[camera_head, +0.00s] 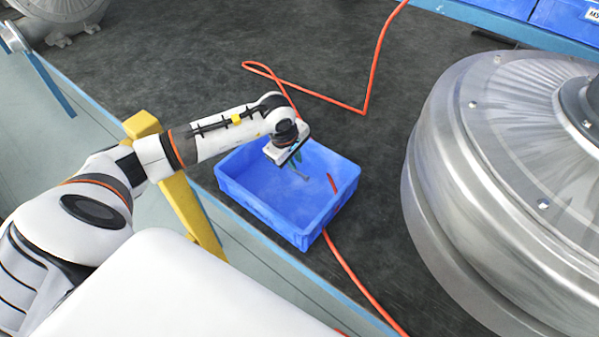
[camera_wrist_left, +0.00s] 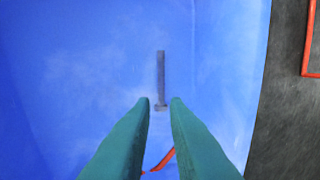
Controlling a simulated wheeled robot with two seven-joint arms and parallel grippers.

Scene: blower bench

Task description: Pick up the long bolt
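The long bolt (camera_wrist_left: 161,78) is grey and lies on the floor of the blue bin (camera_head: 259,206). In the left wrist view its shaft points away from my gripper and its head is near the gap between the fingertips. My left gripper (camera_wrist_left: 159,101) has green fingers that stand apart with nothing held between them. In the head view the left gripper (camera_head: 295,160) reaches down into the bin near its far side, and the wrist partly hides the fingers. How high the tips are above the bolt I cannot tell. My right gripper is not in view.
A short orange-red piece (camera_head: 331,183) shows inside the bin. An orange hose (camera_head: 366,85) runs over the dark bench around the bin. A large silver blower housing (camera_head: 490,180) stands to the right. A yellow post (camera_head: 185,195) is left of the bin.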

